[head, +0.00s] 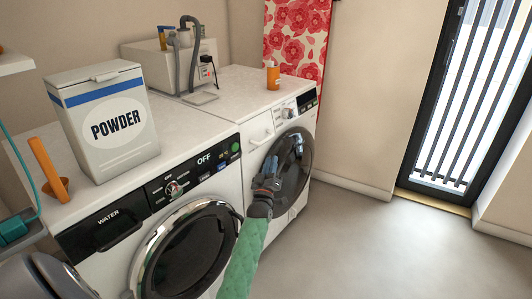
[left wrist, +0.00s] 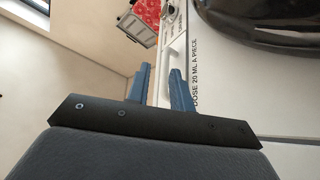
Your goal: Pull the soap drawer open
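Two white front-loading machines stand side by side in the head view. The right machine (head: 262,155) has a white drawer front (head: 261,137) at its upper left, which looks shut; I take this as the soap drawer. The left machine has a black drawer marked WATER (head: 108,229), also shut. My left gripper (head: 269,179) is in front of the right machine, below its white drawer and beside its round door. In the left wrist view its two blue fingers (left wrist: 161,75) are apart, close to the white front lettered DOSE 20 ML A PIECE (left wrist: 190,60). I see nothing clearly held. My right gripper is not in view.
A POWDER box (head: 110,125) and an orange scoop (head: 50,170) stand on the left machine. An orange bottle (head: 273,75) stands on the right machine. The round dark door (head: 290,160) is close to my left gripper. Floor (head: 390,250) to the right is clear.

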